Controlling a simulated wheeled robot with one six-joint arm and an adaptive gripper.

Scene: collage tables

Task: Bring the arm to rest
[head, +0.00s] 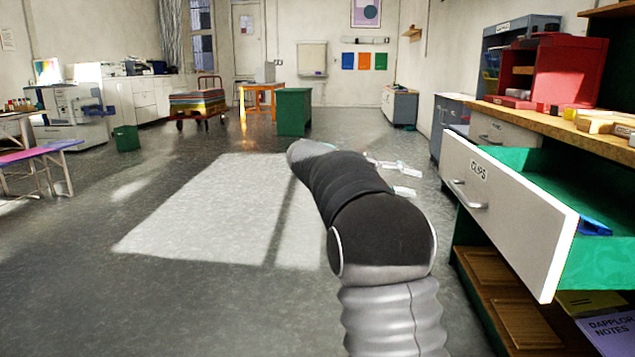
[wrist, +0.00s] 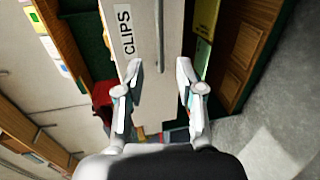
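My gripper (head: 411,180) is at the end of my arm, just left of the drawer front in the head view. In the wrist view my gripper (wrist: 159,68) has its two fingers spread wide with nothing held between them. The white drawer front (head: 515,222) labelled CLIPS is pulled out from the bench on the right, and its green inside shows. The drawer front also fills the middle of the wrist view (wrist: 150,100). Its handle (head: 467,195) appears apart from my fingers in the head view. In the wrist view the handle (wrist: 158,38) lines up between them.
A blue item (head: 592,226) lies in the open drawer. The wooden benchtop (head: 540,113) above it bears a red cabinet (head: 570,72) and wooden pieces. A green box-like cabinet (head: 294,111) and a loaded trolley (head: 198,103) stand farther back. The floor left of my arm is clear.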

